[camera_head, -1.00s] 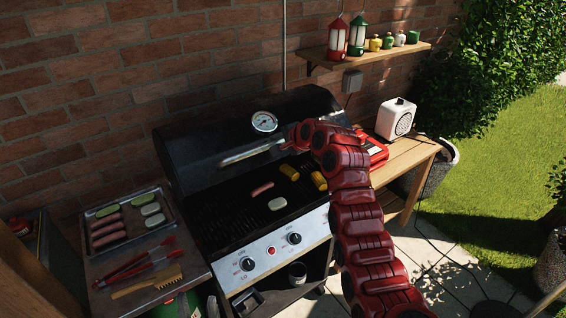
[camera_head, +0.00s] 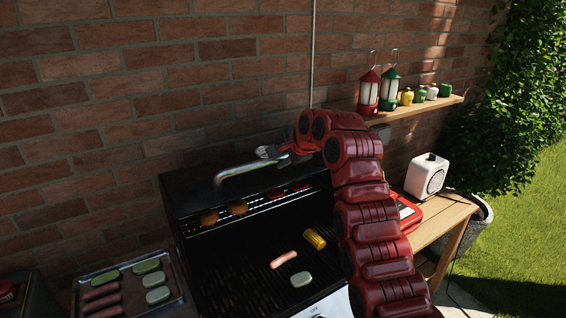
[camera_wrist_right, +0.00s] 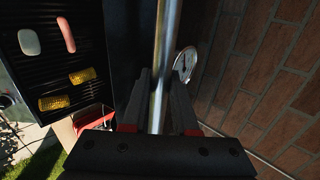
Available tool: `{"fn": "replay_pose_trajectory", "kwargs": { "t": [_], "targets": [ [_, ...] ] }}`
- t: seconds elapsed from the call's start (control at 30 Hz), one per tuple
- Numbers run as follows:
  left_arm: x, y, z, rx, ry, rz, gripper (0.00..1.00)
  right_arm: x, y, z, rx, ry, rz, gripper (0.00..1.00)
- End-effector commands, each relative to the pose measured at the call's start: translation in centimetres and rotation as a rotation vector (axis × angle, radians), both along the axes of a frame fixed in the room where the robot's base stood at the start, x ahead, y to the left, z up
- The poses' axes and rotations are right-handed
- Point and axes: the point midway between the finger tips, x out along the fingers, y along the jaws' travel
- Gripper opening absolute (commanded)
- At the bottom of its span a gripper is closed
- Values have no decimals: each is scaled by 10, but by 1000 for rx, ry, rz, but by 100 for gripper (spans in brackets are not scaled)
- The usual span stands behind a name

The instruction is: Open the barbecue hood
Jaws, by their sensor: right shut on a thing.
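The barbecue hood (camera_head: 182,190) is raised in the head view, with its underside and the warming rack showing beneath it. Its metal handle (camera_head: 238,176) runs along the hood's upper front. My right gripper (camera_head: 282,157) is at the handle's right end. In the right wrist view the handle (camera_wrist_right: 166,50) passes between the two fingers of my right gripper (camera_wrist_right: 158,105), which are shut on it. The round thermometer (camera_wrist_right: 186,62) is beside the handle. My left gripper is in neither view.
The grill grate (camera_head: 250,262) holds a sausage (camera_head: 284,259), a pale patty (camera_head: 301,279) and corn (camera_head: 315,238). A food tray (camera_head: 178,300) stands at left. A side table with a white radio (camera_head: 427,177) is at right. The brick wall (camera_head: 150,100) is close behind the hood.

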Motion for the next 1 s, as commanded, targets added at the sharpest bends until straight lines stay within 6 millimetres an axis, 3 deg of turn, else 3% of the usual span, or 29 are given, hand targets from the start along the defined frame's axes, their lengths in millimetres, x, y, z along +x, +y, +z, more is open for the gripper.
{"fn": "replay_pose_trajectory", "kwargs": {
  "t": [0.33,0.37,0.53,1.0],
  "targets": [
    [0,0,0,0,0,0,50,-1,0,-3,-2,6,1,0],
    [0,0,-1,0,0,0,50,-1,0,-3,-2,6,1,29],
    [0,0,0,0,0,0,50,-1,1,-2,-1,5,1,57],
    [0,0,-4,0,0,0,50,-3,-2,2,1,0,1,57]
  ]
}}
